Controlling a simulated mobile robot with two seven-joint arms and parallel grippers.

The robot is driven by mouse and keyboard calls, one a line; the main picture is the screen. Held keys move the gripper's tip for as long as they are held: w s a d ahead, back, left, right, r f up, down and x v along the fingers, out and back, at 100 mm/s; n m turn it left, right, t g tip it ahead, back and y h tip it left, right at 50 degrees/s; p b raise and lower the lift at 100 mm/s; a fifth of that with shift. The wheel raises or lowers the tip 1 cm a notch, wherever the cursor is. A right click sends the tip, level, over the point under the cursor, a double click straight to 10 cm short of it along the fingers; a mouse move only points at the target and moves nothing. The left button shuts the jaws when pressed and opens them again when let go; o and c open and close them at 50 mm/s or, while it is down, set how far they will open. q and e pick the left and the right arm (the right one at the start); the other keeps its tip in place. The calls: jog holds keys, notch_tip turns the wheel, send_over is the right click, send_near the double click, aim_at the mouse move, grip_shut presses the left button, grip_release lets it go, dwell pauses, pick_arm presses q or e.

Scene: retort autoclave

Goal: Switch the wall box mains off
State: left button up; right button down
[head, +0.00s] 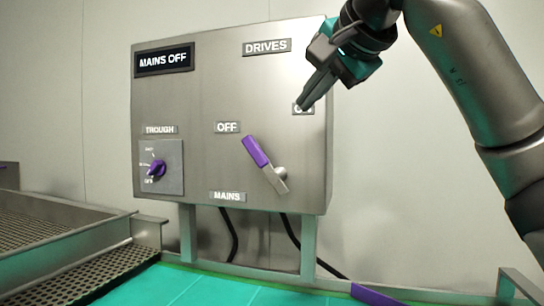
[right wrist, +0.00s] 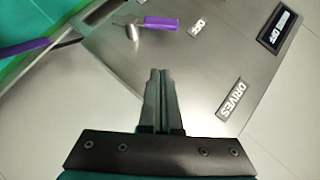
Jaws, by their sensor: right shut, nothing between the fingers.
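The grey wall box (head: 225,90) has a MAINS lever with a purple handle (head: 256,151) on a metal pivot. The handle tilts up and left, its end close to the OFF label (head: 228,127). The lit display (head: 164,60) reads MAINS OFF. My right gripper (head: 304,106) is shut and empty at the box's upper right, its tips in front of a partly hidden label. In the right wrist view, the shut fingers (right wrist: 160,74) stand apart from the purple handle (right wrist: 161,24). My left gripper is not in view.
A TROUGH knob (head: 156,169) sits at the box's lower left. A DRIVES label (head: 267,47) is on the upper face. Perforated metal trays (head: 90,272) stand at the left. Dark cables (head: 233,238) hang below the box. A green surface (head: 215,288) lies in front.

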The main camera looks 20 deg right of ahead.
send_over(265, 165)
jog(key=s, duration=0.1)
jog(key=shift+f, duration=3.35)
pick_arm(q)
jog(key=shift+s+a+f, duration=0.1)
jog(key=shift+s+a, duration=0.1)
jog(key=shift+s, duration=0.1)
pick_arm(e)
jog(key=shift+s+d, duration=0.1)
jog(key=shift+d, duration=0.1)
